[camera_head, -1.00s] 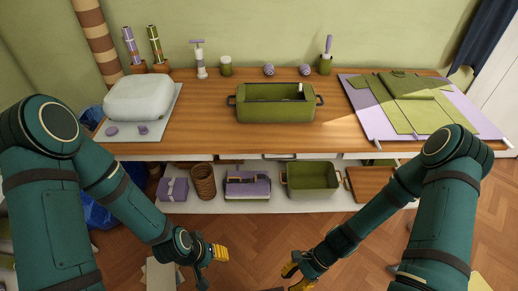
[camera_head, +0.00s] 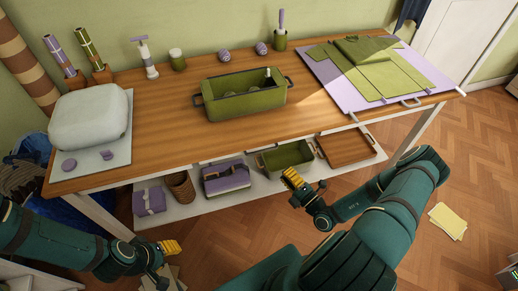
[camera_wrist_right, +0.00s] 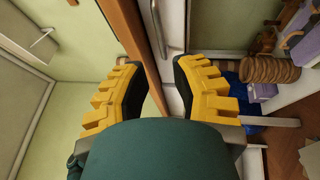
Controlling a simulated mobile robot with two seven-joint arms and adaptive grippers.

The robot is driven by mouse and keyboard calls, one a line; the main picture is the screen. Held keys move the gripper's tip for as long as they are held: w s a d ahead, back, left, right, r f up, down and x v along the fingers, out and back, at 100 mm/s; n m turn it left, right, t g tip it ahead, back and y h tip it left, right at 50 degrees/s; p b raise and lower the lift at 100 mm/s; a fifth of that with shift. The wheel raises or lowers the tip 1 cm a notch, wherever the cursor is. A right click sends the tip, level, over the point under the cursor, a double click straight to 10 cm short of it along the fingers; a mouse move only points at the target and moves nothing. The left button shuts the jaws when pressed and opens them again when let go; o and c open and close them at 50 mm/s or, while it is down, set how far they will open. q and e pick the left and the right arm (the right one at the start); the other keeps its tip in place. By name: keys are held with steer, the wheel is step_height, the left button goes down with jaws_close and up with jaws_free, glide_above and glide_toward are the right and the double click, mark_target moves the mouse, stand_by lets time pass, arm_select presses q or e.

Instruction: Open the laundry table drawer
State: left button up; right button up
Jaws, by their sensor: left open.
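The laundry table (camera_head: 160,95) has a brown wooden top and white legs. White drawer fronts (camera_head: 225,158) show as a thin strip under its front edge and look shut. In the right wrist view a white drawer front with a metal bar handle (camera_wrist_right: 172,25) lies beyond the fingers. My right gripper (camera_head: 293,179) is in front of the table, below the top's front edge. It also shows in the right wrist view (camera_wrist_right: 158,70), open and empty, apart from the handle. My left gripper (camera_head: 170,250) is open and low, in front of the table's left part.
A green bin (camera_head: 245,101), a pale bag (camera_head: 90,118) and folded green cloth on a lilac board (camera_head: 428,82) are on the tabletop. The lower shelf holds a purple box (camera_head: 226,178), a green bin (camera_head: 286,158) and a wooden tray (camera_head: 345,147). Floor at right is mostly clear.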

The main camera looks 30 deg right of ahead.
mark_target(264, 151)
steer(key=b+x, duration=0.1)
steer(key=x, duration=1.1)
steer(key=shift+w+a, duration=0.1)
steer(key=shift+w, duration=0.1)
jaws_close()
